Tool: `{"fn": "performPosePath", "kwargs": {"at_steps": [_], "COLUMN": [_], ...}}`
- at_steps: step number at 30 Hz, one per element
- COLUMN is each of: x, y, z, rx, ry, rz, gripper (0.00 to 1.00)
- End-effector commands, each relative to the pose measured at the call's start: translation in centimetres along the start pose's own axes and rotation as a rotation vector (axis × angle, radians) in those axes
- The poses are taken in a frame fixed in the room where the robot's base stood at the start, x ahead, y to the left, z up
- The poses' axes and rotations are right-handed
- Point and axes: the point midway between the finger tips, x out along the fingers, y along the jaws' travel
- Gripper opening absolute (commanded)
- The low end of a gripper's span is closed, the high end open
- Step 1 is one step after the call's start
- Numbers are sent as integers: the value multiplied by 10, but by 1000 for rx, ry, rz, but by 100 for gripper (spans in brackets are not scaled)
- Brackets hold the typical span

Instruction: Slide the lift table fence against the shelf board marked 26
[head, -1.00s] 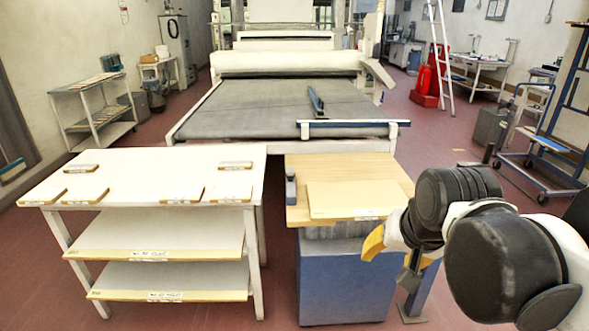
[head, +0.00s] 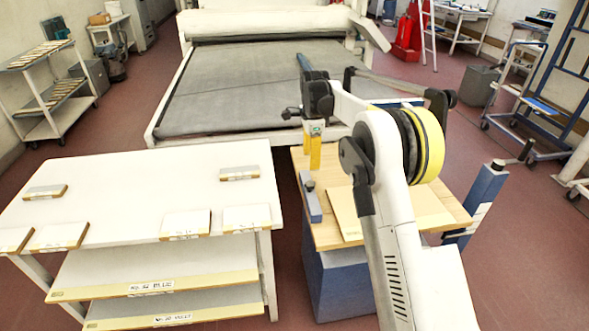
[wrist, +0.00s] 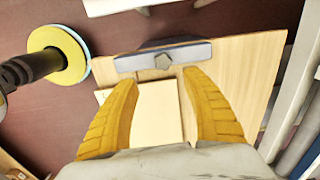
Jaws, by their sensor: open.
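The lift table (head: 322,237) has a pale wooden top on a blue body. The fence (head: 313,203), a blue-grey bar with a dark knob, lies along the left side of the top. In the wrist view the fence (wrist: 190,54) runs across ahead of my fingers. A pale shelf board (head: 348,220) lies right of the fence with a narrow strip of bare wood between them; it also shows in the wrist view (wrist: 158,112). Its number cannot be read, and my arm hides part of it. My gripper (head: 313,152) is open and empty, its yellow fingers pointing down above the fence's far end.
A white table (head: 150,160) with several small labelled boards and two lower shelves stands to the left, across a narrow gap. A grey conveyor (head: 250,85) lies behind. A blue post (head: 484,200) stands right of the lift table.

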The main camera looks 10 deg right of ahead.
Motion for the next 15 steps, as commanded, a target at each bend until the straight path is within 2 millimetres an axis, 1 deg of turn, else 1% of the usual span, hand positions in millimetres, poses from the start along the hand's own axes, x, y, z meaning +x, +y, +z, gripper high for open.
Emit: {"fn": "performPosePath", "kwargs": {"at_steps": [5, 8, 15], "x": [16, 31, 80], "y": [-4, -4, -4], "z": [0, 0, 0], "rx": [35, 35, 33], "ry": [0, 0, 0], "rz": [13, 13, 12], "gripper": [56, 56, 56]}}
